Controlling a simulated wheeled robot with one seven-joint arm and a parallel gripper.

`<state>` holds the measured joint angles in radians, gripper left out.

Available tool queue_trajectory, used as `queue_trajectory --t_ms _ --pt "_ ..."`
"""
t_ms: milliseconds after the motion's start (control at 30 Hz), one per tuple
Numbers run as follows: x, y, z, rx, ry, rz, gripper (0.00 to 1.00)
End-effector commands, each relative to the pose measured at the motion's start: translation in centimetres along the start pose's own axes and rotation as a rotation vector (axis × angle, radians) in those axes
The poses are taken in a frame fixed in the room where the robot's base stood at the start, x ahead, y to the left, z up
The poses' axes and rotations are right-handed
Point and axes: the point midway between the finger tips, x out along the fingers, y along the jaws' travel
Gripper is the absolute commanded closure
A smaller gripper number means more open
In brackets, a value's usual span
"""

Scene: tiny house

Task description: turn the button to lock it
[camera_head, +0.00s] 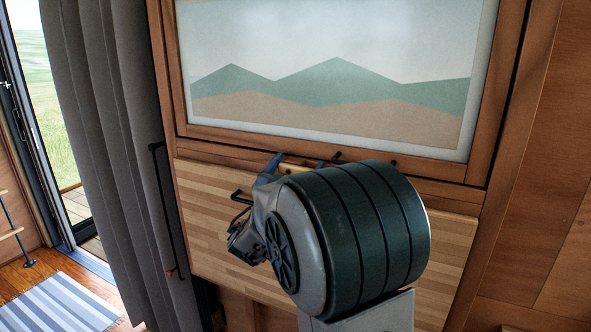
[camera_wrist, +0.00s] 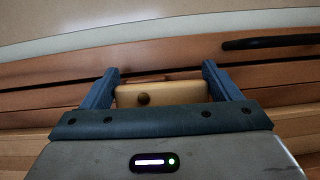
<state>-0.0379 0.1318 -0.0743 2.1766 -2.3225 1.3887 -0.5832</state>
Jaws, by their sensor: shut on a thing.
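The button is a small pale wooden bar with a dark round screw on it (camera_wrist: 175,94), set on the wooden frame. In the wrist view it lies lengthwise between the two blue fingers of my gripper (camera_wrist: 160,88), which is shut on it. In the head view my gripper (camera_head: 296,164) reaches the lower rail of the picture frame, and a bit of the pale button (camera_head: 291,170) shows between the fingers. My wrist hides much of the area around it.
A framed mountain picture panel (camera_head: 330,75) is above the button. A striped wooden fold-down panel (camera_head: 215,215) is below, with a dark handle (camera_head: 240,196). Another dark handle (camera_wrist: 268,42) is to the right in the wrist view. A grey curtain (camera_head: 115,130) hangs at left.

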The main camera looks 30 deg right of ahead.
Motion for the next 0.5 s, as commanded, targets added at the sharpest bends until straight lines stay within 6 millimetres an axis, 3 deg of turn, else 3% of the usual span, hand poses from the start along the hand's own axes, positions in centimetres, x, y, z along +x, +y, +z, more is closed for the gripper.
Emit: queue_trajectory --t_ms 500 --pt "-0.52 -0.44 -1.24 0.324 -0.002 -0.136 0.39"
